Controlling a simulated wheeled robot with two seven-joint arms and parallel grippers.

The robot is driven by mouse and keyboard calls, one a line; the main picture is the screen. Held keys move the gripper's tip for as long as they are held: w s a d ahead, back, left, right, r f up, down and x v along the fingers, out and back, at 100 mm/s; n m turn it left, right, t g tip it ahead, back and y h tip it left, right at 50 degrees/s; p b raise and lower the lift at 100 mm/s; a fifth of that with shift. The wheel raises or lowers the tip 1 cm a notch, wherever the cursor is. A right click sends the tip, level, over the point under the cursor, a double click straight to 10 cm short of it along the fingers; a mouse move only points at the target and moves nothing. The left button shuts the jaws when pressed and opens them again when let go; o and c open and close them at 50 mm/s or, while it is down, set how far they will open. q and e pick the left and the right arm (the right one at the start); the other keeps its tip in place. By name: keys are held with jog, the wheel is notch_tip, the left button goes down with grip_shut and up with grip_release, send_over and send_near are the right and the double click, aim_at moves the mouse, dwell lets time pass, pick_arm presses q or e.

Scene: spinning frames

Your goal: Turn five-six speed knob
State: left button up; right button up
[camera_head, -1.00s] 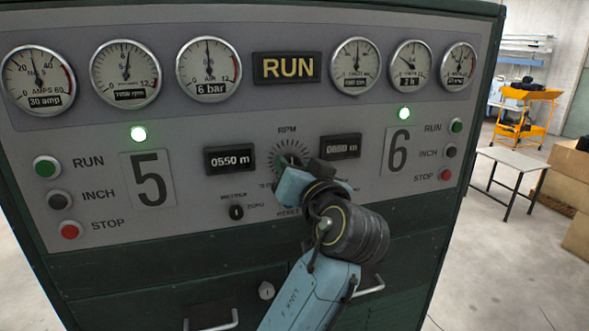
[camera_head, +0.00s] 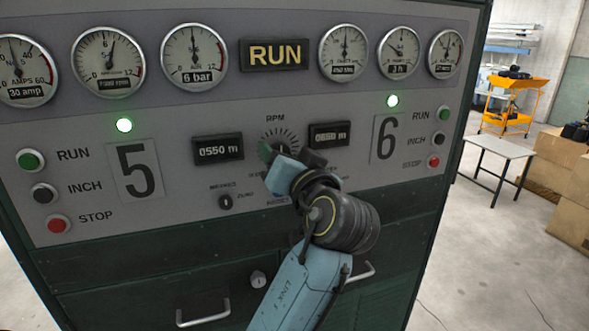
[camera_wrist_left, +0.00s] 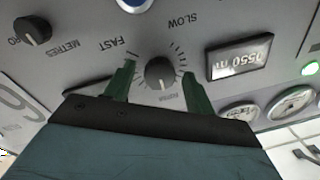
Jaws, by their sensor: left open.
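The round black RPM speed knob (camera_wrist_left: 160,72) sits on the grey panel between the FAST and SLOW marks in the left wrist view. Its tick-marked dial (camera_head: 279,134) shows in the head view between the 5 and 6 sides; the knob itself is mostly hidden there by my gripper. My left gripper (camera_head: 284,154) is at the dial, in front of the panel. In the left wrist view the green fingers of my left gripper (camera_wrist_left: 159,73) are open, one on each side of the knob. I cannot tell whether they touch it. My right gripper is out of view.
Two digital counters (camera_head: 217,148) (camera_head: 329,134) flank the dial. A smaller black knob (camera_head: 225,202) is below left. RUN, INCH and STOP buttons (camera_head: 59,224) line both sides. Drawer handles (camera_head: 203,313) stick out below. A small table (camera_head: 495,152) stands at right.

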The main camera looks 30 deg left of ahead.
pick_arm(q)
jog(key=b+v, duration=0.1)
jog(key=v, duration=1.2)
jog(key=shift+b, duration=0.4)
